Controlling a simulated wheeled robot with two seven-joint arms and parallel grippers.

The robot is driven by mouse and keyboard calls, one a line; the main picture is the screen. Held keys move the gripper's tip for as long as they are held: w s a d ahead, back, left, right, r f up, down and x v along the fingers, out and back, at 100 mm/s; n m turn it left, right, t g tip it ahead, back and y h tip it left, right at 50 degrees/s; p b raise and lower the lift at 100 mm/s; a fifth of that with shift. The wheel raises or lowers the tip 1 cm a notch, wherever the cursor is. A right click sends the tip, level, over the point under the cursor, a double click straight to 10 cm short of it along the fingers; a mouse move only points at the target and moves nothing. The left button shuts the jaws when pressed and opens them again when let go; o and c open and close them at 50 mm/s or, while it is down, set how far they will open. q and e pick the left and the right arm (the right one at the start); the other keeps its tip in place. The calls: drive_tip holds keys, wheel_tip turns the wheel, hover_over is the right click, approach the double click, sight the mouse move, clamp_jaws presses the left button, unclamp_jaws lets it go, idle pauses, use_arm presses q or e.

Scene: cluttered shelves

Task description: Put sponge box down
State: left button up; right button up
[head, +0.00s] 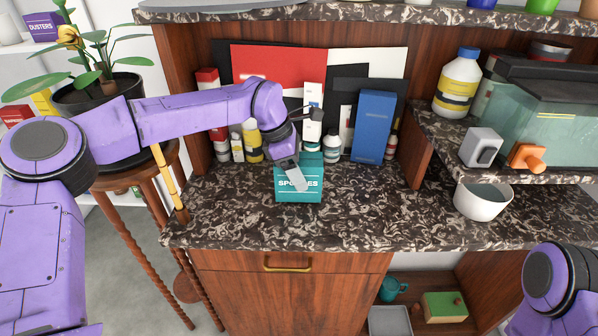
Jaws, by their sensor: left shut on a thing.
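The teal sponge box (312,192) is upright over the middle of the dark marbled counter (350,222). My left gripper (297,174) reaches it from above and is shut on it. One grey finger lies across the box's front and covers part of its lettering; the other finger is hidden. I cannot tell whether the box's underside touches the counter. Of my right arm only a purple link shows at the lower right; its gripper is out of view.
Bottles, a blue box (373,126) and flat boards stand along the back behind the sponge box. A white pot (482,201) and a side shelf with a glass tank (545,125) are at the right. The counter's front and left are bare. A potted plant (95,90) stands left.

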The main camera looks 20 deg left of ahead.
use_arm(q)
drive_tip(key=shift+f, duration=0.7)
drive_tip(key=shift+f, duration=0.1)
drive_tip(key=o, duration=1.1)
drive_tip(key=shift+c, duration=0.2)
